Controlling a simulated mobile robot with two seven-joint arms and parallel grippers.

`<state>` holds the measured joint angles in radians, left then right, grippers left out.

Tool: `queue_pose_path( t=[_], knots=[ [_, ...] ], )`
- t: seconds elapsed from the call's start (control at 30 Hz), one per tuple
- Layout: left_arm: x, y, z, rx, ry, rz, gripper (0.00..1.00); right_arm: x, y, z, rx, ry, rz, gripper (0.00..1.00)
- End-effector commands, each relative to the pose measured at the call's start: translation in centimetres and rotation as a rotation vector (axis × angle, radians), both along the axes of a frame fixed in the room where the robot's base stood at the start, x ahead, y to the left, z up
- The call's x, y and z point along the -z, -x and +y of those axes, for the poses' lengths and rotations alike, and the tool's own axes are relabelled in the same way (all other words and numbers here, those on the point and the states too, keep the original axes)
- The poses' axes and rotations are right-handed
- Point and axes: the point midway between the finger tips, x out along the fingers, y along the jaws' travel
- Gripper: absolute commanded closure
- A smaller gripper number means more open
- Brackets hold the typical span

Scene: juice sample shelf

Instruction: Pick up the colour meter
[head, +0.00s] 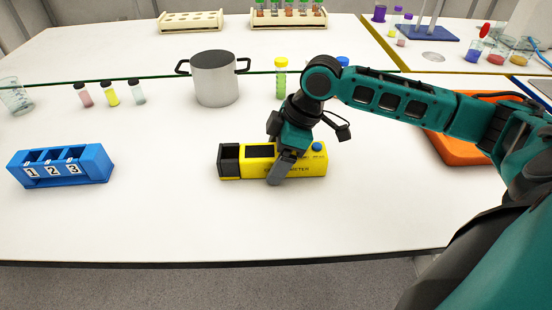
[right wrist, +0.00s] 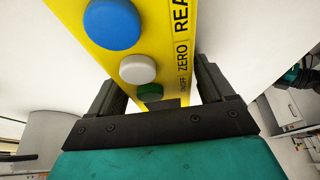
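The colour meter (head: 310,163) is a long yellow box with a black left end, lying on the white table in the head view. In the right wrist view its face (right wrist: 165,35) shows a blue, a white and a green button. My right gripper (head: 281,168) reaches down over its middle, one finger across its front side. In the right wrist view the right gripper's fingers (right wrist: 160,85) are wide apart, one on each side of the meter. I cannot tell whether they press on it. My left gripper is not in view.
A blue numbered holder (head: 62,182) stands at the left. An orange tray (head: 455,150) lies at the right, under my right arm. The table front is clear.

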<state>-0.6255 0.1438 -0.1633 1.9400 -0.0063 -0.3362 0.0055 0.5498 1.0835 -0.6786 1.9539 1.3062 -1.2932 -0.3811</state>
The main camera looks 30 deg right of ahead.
Motion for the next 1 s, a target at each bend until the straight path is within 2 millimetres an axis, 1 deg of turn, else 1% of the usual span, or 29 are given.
queue_pose_path(
  t=[0.03, 0.07, 0.6, 0.87, 1.0],
  knots=[
    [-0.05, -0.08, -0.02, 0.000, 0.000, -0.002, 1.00, -0.03, 0.00, -0.02, 0.000, 0.000, 0.000, 0.24],
    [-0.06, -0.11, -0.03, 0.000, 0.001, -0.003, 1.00, -0.03, 0.00, -0.02, 0.000, 0.000, 0.000, 0.27],
    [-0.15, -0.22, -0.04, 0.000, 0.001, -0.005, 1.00, -0.06, -0.01, -0.02, 0.000, 0.000, -0.001, 0.78],
    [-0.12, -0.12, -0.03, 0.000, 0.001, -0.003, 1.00, -0.26, -0.07, -0.02, 0.000, 0.000, -0.004, 0.79],
    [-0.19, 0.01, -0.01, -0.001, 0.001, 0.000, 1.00, -1.03, -0.13, -0.02, 0.001, -0.001, -0.006, 0.79]
  ],
)
